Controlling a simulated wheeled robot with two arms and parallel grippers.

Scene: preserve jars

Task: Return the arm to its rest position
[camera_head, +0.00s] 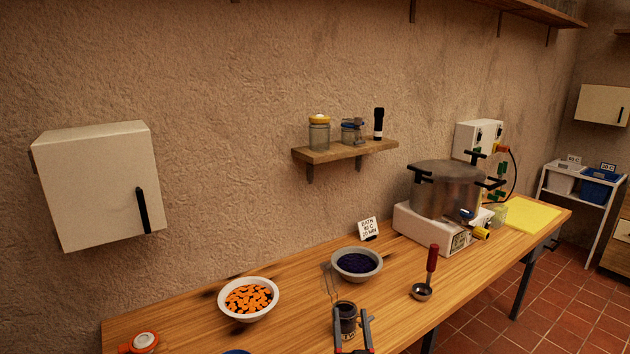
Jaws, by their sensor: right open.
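My right gripper (352,328) is at the bottom centre of the head view, low over the front of the wooden table (300,290). Its two dark fingers with red parts are apart. A small glass jar with dark contents (346,312) stands upright on the table, behind or between the fingers; I cannot tell whether they touch it. My left gripper does not show.
A bowl of orange pieces (249,299), a bowl of dark berries (357,264) and a ladle with a red handle (431,262) lie around the gripper. A large pot (445,190) stands on a hotplate farther right. A shelf (345,151) with jars juts from the wall.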

